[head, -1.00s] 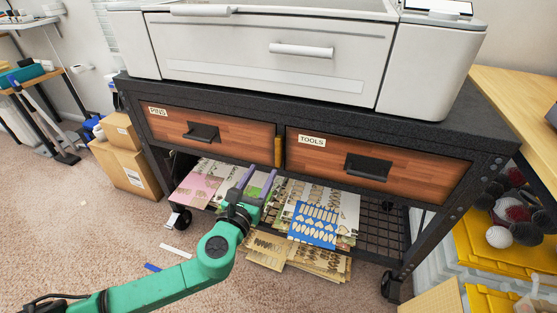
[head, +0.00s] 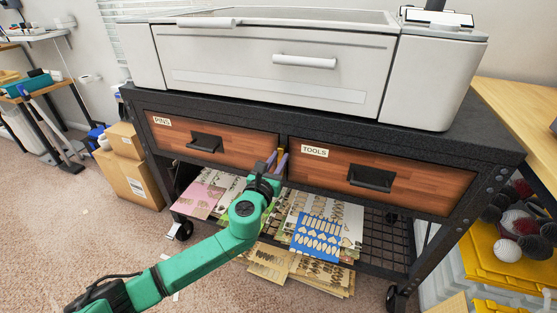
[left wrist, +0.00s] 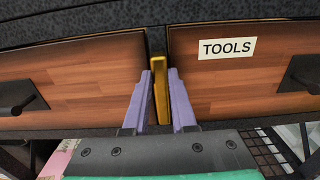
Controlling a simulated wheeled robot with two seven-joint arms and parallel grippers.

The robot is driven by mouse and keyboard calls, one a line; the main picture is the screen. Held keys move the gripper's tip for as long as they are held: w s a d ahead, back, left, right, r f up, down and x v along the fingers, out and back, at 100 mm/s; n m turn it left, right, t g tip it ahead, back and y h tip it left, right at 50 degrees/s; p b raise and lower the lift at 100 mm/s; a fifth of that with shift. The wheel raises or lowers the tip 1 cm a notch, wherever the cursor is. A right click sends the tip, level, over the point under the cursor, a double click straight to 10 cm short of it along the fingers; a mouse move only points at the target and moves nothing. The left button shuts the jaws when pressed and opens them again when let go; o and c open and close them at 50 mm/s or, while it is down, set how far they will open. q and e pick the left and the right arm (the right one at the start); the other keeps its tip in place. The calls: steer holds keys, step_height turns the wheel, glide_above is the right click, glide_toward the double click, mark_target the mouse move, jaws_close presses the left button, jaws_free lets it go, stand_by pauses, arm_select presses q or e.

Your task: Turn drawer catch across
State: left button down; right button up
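The drawer catch is a narrow yellow-brass bar (left wrist: 160,90), standing upright on the dark post between the two wooden drawers. In the head view only a little of the catch (head: 281,157) shows behind the fingers. My left gripper (head: 278,160) is at the catch, its two purple fingers pointing at the cart front. In the left wrist view the fingers (left wrist: 161,80) stand apart, one on each side of the catch's lower part. I cannot tell whether either finger touches it. My right gripper is not in view.
The PINS drawer (head: 233,147) and TOOLS drawer (head: 425,184) are closed, each with a black handle. A white machine (head: 270,80) stands on the cart top. Sheets (head: 318,236) fill the shelf below my gripper. Boxes (head: 130,180) stand left and yellow-lidded bins (head: 500,258) right.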

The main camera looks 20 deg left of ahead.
arm_select(q)
steer(key=shift+n, duration=0.3)
steer(key=shift+a+f+n, duration=0.1)
steer(key=shift+a+n, duration=0.15)
steer(key=shift+n, duration=0.55)
steer(key=f+n+b, duration=0.1)
steer(key=n, duration=0.4)
steer(key=a+f+n+b, duration=0.1)
steer(key=n, duration=0.4)
steer(key=a+n+b, duration=0.1)
steer(key=n, duration=0.5)
steer(key=shift+w+a+f, duration=0.1)
steer(key=shift+f, duration=0.3)
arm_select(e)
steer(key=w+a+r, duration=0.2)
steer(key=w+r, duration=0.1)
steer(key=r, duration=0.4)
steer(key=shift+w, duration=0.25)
